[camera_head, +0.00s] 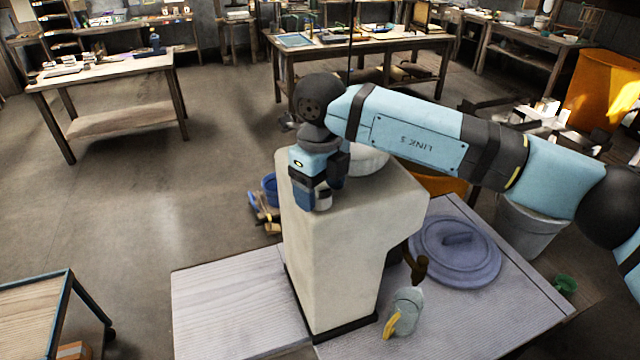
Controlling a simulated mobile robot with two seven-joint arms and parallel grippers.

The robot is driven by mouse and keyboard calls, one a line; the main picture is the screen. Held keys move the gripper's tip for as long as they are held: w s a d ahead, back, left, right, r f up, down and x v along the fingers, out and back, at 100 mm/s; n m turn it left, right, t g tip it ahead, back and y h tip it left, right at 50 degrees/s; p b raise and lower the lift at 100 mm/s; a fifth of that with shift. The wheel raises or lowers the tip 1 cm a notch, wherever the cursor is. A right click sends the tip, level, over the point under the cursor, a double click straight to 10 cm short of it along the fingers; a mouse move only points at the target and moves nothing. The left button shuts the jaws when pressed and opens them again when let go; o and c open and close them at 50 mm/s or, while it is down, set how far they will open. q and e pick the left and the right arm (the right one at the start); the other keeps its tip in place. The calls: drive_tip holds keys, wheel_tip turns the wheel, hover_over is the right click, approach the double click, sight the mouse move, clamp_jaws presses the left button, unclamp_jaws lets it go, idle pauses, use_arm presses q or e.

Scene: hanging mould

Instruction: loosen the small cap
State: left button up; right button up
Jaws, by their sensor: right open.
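My right gripper (320,196) hangs at the front left top edge of a cream block-shaped body (328,250), pointing down. It is open. A small grey rounded piece shows at its fingertips; I cannot tell whether it is the small cap or part of the gripper. A white round piece (368,160) sits on top of the block, partly hidden behind my right arm. A thin dark line (350,45) runs down from above and disappears behind my arm. No small cap can be told apart for certain. My left gripper is not in view.
The block stands on a grey low platform (480,315). A grey bucket (530,223) stands behind. The floor (150,210) at left is open.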

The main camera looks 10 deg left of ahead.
drive_tip(key=shift+f, duration=0.3)
